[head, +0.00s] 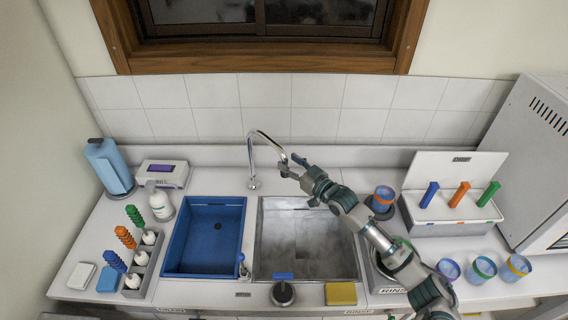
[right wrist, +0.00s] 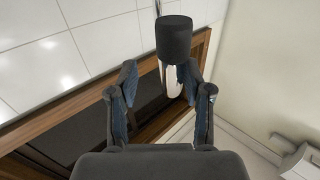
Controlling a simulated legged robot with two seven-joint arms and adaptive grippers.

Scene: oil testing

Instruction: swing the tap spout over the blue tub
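The chrome tap (head: 265,136) rises from its base behind the gap between the two basins. Its spout arcs to the right, to the side of the steel sink (head: 310,270) and away from the blue tub (head: 203,199). My right gripper (head: 290,164) is at the spout's end. In the right wrist view, the spout's black tip (right wrist: 173,38) and chrome pipe (right wrist: 171,82) show between the spread fingers of my right gripper (right wrist: 158,82), close to the right finger. Space shows on the left finger's side; contact is unclear. My left gripper is out of view.
A small bottle (head: 242,266) stands at the tub's front right corner. A white soap bottle (head: 160,204) and a rack with coloured pipettes (head: 143,262) stand left of the tub. The space above the tub is clear. A wooden window frame (head: 265,62) is behind.

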